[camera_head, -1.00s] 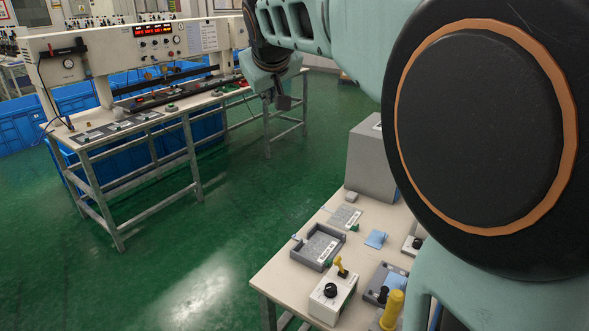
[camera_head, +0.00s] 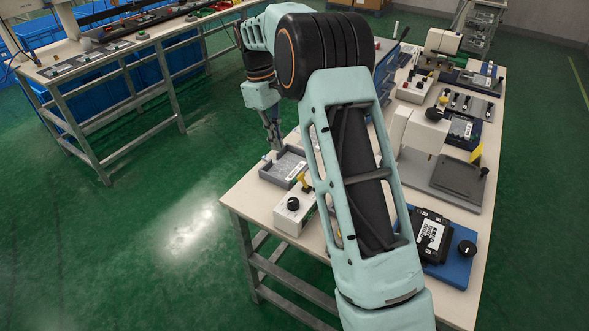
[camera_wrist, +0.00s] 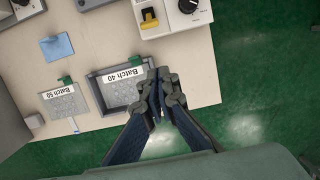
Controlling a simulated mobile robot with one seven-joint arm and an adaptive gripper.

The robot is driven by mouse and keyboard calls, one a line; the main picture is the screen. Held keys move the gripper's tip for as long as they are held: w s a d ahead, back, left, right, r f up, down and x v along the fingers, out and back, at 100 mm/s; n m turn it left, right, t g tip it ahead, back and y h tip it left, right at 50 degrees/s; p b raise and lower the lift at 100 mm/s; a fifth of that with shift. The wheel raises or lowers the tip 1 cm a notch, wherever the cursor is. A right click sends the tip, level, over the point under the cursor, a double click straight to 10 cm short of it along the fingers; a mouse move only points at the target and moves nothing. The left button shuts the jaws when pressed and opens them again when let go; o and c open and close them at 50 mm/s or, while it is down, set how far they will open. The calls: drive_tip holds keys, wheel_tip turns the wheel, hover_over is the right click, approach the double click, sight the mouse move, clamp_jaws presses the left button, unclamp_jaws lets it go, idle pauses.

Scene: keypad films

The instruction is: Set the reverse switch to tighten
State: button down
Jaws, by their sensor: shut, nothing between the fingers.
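A white box (camera_head: 294,214) stands near the front left corner of the bench. It carries a black knob (camera_head: 293,203) and a yellow upright part (camera_head: 304,183) that looks like a switch; no marking for "tighten" can be read. In the wrist view the white box (camera_wrist: 173,17) is at the top, with the yellow part (camera_wrist: 149,18) and the black knob (camera_wrist: 187,5). My gripper (camera_head: 276,146) is shut and empty, pointing down at the bench's left edge beside a grey tray. In the wrist view my gripper (camera_wrist: 162,78) is apart from the white box.
The grey tray (camera_wrist: 92,95) labelled "Batch 40" lies close to the fingers, and a "Batch 50" card (camera_wrist: 64,106) lies left of it. A blue card (camera_wrist: 57,47) is nearby. Other devices fill the bench to the right. The green floor (camera_head: 180,220) left of the bench is clear.

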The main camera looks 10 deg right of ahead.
sight(303, 181)
drive_tip(key=s+d+f, duration=0.3)
drive_tip(key=f, duration=0.4)
drive_tip(key=shift+s+d+f+p, duration=0.35)
drive_tip(key=shift+d+p, duration=0.05)
drive_tip(key=shift+p, duration=0.05)
